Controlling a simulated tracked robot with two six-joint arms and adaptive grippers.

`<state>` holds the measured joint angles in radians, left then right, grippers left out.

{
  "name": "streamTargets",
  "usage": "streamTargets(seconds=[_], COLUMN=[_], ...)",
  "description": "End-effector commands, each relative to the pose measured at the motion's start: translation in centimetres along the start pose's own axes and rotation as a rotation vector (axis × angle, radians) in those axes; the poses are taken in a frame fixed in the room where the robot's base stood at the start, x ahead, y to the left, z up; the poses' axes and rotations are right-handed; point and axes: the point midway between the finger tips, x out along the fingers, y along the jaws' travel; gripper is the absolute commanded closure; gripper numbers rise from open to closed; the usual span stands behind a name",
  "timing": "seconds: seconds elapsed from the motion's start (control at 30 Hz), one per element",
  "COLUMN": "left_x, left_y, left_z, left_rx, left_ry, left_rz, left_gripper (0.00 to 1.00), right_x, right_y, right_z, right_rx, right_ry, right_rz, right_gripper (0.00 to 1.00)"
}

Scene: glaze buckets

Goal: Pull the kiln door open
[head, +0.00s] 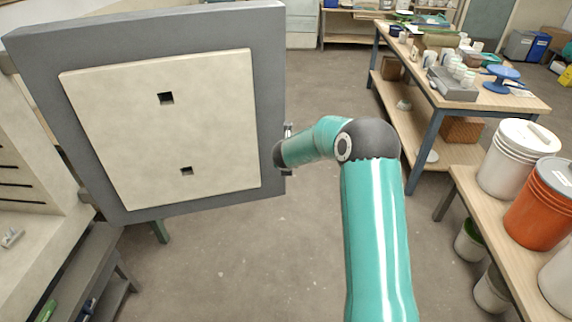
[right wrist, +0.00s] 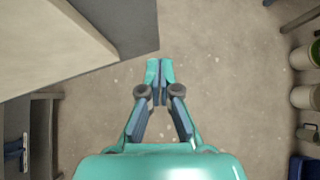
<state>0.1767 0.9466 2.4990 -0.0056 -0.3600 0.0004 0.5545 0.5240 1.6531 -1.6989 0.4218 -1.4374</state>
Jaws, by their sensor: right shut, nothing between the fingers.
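The kiln door (head: 225,215), a grey slab with a cream inner panel and two dark square holes, stands swung wide open at the left of the head view. It also shows at the upper left of the right wrist view (right wrist: 138,22). The kiln's cream body (head: 25,185) is at the far left. My right arm reaches the door's free right edge, where the fingers are mostly hidden in the head view. In the right wrist view my right gripper (right wrist: 160,72) is shut and empty, beside the door's edge. My left gripper is not in view.
A worktable (head: 525,98) with pots and a blue stand is at the upper right. A bench (head: 465,190) at the right carries white and orange buckets (head: 545,205), with more buckets beneath. The concrete floor between the door and the bench is clear.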

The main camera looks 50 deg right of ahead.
Motion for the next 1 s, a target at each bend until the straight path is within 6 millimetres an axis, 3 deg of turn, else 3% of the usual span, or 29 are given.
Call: streamTargets(seconds=[0.37, 0.5, 0.7, 1.0], left_x=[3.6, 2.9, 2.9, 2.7], left_y=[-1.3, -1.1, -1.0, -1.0], left_z=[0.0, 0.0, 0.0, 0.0], left_rx=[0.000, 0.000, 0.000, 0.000], left_ry=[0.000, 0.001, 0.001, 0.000], left_rz=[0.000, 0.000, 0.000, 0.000], left_gripper=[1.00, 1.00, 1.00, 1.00], right_x=[-2.1, -5.9, -9.8, -12.1], right_y=[0.3, -0.3, -0.6, -0.8], right_z=[-3.1, -2.2, -2.2, -2.2], right_rx=[-0.007, -0.004, -0.011, -0.014], right_ry=[-0.002, -0.004, -0.003, 0.000], right_rz=[0.008, 0.008, 0.013, 0.014], right_gripper=[1.00, 1.00, 1.00, 1.00])
